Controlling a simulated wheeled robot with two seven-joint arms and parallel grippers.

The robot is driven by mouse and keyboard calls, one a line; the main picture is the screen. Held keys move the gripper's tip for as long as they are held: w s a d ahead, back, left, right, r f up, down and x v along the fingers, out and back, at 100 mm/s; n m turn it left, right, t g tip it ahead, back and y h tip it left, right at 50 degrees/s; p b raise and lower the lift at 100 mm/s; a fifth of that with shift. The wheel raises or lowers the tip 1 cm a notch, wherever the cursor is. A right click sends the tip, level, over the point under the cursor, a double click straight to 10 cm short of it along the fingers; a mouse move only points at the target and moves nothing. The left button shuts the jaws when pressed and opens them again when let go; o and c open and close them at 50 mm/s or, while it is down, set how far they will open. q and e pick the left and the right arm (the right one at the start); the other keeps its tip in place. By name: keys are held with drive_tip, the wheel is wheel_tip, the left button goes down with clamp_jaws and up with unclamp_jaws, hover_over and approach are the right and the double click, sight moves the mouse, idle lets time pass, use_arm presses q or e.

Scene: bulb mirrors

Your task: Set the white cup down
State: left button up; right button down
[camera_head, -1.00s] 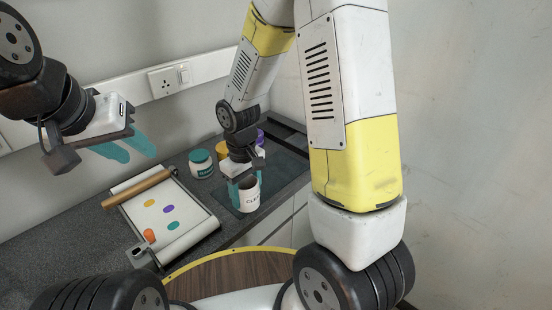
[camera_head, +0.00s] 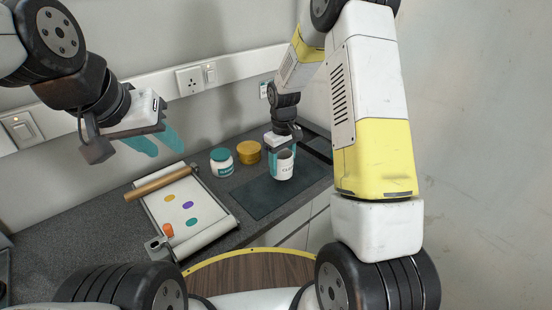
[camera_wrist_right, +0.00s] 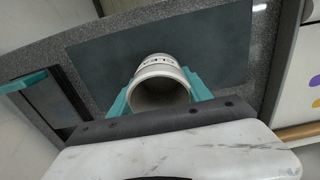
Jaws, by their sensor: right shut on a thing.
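The white cup (camera_head: 284,166) with dark lettering is upright at the right part of the dark mat (camera_head: 262,199) on the counter. My right gripper (camera_head: 284,152) is shut on it, with teal fingers on either side of the cup. In the right wrist view the cup (camera_wrist_right: 160,86) has its open mouth towards the camera, between the fingers, with the mat (camera_wrist_right: 105,65) behind it. I cannot tell whether its base touches the mat. My left gripper (camera_head: 156,143) is open and empty, raised at the left in front of the wall.
A white jar with a teal lid (camera_head: 222,164) and a yellow jar (camera_head: 248,152) stand left of the cup. A white board (camera_head: 205,228) with a rolling pin (camera_head: 158,183), coloured spots and an orange piece (camera_head: 168,230) lies further left. The mat's front left part is clear.

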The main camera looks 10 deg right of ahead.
drive_tip(key=shift+s+f, duration=0.1)
drive_tip(key=shift+f, duration=1.4)
drive_tip(key=shift+f, duration=0.1)
drive_tip(key=shift+c, duration=2.4)
unclamp_jaws()
wheel_tip(320, 180, up, 12)
wheel_tip(320, 180, up, 14)
drive_tip(key=m+t+y, duration=0.1)
drive_tip(key=m+t, duration=0.2)
hover_over(282, 172)
drive_tip(key=s+d, duration=0.3)
drive_tip(key=s, duration=0.5)
drive_tip(key=s+r+m+t+y, duration=0.1)
drive_tip(key=s+r+m+t, duration=0.2)
drive_tip(key=s, duration=1.1)
drive_tip(key=shift+s+r, duration=0.25)
drive_tip(key=shift+r, duration=0.4)
